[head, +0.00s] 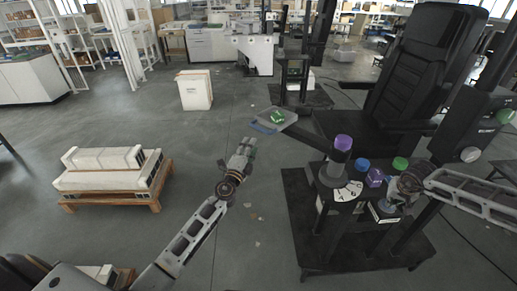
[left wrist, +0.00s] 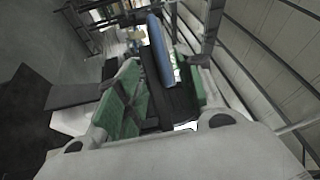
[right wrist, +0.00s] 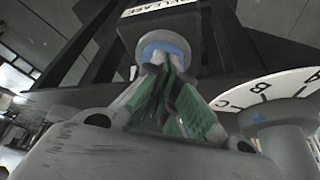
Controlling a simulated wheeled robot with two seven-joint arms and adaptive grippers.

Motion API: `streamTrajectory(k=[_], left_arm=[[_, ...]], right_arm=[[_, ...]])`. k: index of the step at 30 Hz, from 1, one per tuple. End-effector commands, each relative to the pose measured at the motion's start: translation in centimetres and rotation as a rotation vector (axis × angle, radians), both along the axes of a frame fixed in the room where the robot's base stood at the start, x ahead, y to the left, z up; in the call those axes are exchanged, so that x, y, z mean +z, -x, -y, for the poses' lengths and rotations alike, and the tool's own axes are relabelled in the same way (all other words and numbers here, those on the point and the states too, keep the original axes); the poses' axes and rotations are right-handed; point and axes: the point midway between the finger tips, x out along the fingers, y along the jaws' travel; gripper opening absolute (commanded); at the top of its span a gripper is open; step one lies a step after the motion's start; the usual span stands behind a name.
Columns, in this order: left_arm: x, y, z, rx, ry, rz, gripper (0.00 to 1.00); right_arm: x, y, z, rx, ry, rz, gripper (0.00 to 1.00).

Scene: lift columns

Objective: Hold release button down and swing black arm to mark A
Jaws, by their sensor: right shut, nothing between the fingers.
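A white dial (head: 349,191) lettered A and B sits on the black stand, and the right wrist view shows it (right wrist: 289,91) with A, B and C. My right gripper (head: 398,187) is shut and empty. Its fingertips (right wrist: 165,66) are at the blue release button (right wrist: 165,44) beside a label; I cannot tell whether it is pressed. The gripper hides this button in the head view.
Blue (head: 362,164), purple (head: 375,178) and green (head: 400,163) pieces stand near my right gripper. A black seat (head: 425,75) is behind.

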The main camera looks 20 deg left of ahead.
Motion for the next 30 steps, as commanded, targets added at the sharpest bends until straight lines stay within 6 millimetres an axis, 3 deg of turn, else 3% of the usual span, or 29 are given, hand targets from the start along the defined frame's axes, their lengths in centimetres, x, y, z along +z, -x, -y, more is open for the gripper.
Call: streamTrajectory(k=[10, 19, 25, 30], left_arm=[[-0.1, 0.2, 0.0, 0.000, 0.000, -0.001, 0.37], [-1.1, 0.6, -0.4, 0.000, -0.013, -0.017, 0.00], [-1.8, 1.3, -3.6, 0.027, -0.065, -0.032, 0.00], [0.0, 2.0, -8.1, 0.070, -0.146, -0.012, 0.00]], right_arm=[[-0.2, 0.1, 0.1, -0.001, 0.001, -0.003, 0.00], [-0.2, 0.1, 0.1, -0.001, 0.001, -0.003, 0.00], [-0.2, 0.1, 0.1, -0.001, 0.001, -0.003, 0.00], [-0.2, 0.1, 0.1, -0.001, 0.001, -0.003, 0.00]])
